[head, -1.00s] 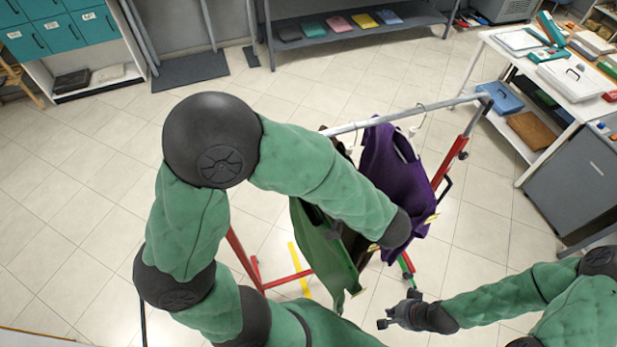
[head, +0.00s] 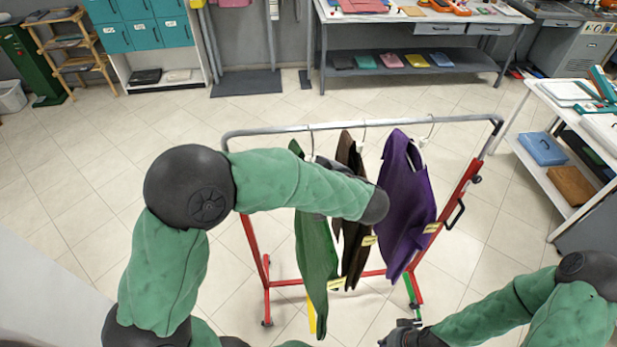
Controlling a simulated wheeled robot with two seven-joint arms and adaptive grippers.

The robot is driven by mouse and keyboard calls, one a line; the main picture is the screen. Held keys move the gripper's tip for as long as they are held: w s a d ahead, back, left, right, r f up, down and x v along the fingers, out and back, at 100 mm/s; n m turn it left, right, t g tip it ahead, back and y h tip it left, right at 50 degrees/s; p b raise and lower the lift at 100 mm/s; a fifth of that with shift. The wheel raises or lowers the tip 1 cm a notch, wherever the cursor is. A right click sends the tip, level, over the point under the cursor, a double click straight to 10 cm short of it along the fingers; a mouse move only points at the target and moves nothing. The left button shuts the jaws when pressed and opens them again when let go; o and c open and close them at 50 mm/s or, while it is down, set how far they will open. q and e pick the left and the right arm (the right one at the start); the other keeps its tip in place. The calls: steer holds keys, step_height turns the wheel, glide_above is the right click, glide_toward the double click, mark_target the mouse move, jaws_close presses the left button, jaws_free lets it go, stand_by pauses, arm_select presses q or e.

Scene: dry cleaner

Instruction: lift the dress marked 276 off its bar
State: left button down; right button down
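A green garment (head: 318,255), a brown one (head: 357,240) and a purple one (head: 405,200) hang side by side from the bar (head: 265,131) of a red-framed rack. Small yellowish tags (head: 337,284) show on them; their numbers are too small to read, so I cannot tell which is 276. My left forearm crosses in front of the green and brown garments, its dark wrist end near the purple one. My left gripper is mostly hidden around the hangers behind that forearm. My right gripper (head: 398,335) is low at the bottom edge, partly cut off, fingers apart, holding nothing visible.
A white table with a lower shelf (head: 555,185) stands right of the rack. A grey bench (head: 400,75) with folded coloured items is along the back wall, teal lockers (head: 135,30) at back left. The tiled floor around the rack is mostly clear.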

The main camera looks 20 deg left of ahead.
arm_select(q)
steer(key=shift+s+d, duration=0.35)
steer(key=shift+d, duration=0.05)
steer(key=s+d+b, duration=0.1)
steer(key=s+d, duration=0.1)
steer(key=s, duration=0.1)
steer(key=s+d+b, duration=0.2)
steer(key=s+d, duration=0.1)
steer(key=s, duration=0.1)
steer(key=s+d+b, duration=0.1)
steer(key=s+d, duration=0.2)
steer(key=shift+s+d+b, duration=0.2)
steer(key=shift+b, duration=0.2)
